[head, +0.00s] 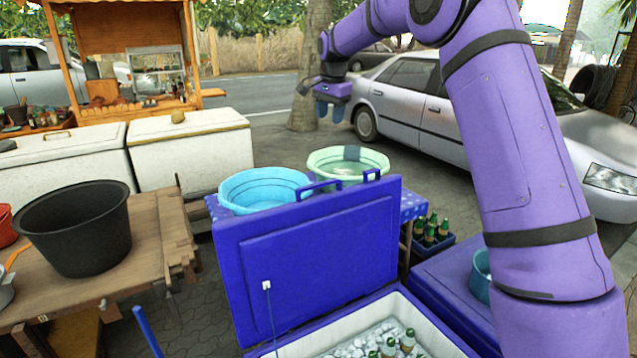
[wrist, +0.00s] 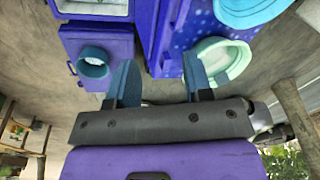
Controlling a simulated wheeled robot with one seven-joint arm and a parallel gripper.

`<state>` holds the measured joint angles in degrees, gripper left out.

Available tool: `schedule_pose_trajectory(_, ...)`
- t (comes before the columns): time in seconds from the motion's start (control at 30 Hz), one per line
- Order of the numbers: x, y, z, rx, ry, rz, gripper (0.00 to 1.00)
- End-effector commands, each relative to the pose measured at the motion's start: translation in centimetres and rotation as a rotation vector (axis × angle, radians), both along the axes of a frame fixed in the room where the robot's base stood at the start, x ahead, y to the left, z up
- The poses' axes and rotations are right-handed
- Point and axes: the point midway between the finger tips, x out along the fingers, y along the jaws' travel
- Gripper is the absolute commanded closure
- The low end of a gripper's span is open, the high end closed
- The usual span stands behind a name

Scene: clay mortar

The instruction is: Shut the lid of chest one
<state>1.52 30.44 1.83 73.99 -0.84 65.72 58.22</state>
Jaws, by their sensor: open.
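A blue chest (head: 468,350) stands at the bottom of the head view with its lid (head: 310,255) raised upright at its far side. White ice and several green bottles (head: 390,345) show inside; the chest's front is cut off by the frame. I cannot tell from any label whether this is chest one. My gripper (head: 331,112) is open and empty, high up beyond the lid and to its upper right, apart from it. In the wrist view my gripper (wrist: 160,82) shows two blue fingers spread wide with nothing between them. Part of the open chest (wrist: 92,17) shows at the upper left there.
A second blue chest (head: 440,275), closed with a teal bucket (head: 481,275) on it, stands right. A blue basin (head: 262,188) and a green basin (head: 347,165) sit behind the lid. A wooden table (head: 150,240) with a black tub (head: 75,228) is left. A silver car (head: 425,110) stands behind.

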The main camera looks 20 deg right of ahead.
Motion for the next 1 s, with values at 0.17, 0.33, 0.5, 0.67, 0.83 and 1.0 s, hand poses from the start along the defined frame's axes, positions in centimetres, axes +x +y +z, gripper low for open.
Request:
schedule_pose_trajectory(0.17,4.7,-0.3,-5.0,0.021,0.035,-0.109,0.54)
schedule_pose_trajectory(0.33,8.3,-0.6,-9.8,0.038,0.064,-0.216,0.54)
schedule_pose_trajectory(0.5,10.7,-0.8,-14.1,0.049,0.088,-0.304,0.54)
schedule_pose_trajectory(0.67,11.8,-0.9,-16.1,0.055,0.099,-0.350,0.54)
schedule_pose_trajectory(0.83,12.0,-1.0,-17.2,0.056,0.102,-0.360,0.54)
schedule_pose_trajectory(1.0,12.1,-0.9,-19.5,0.056,0.104,-0.360,0.54)
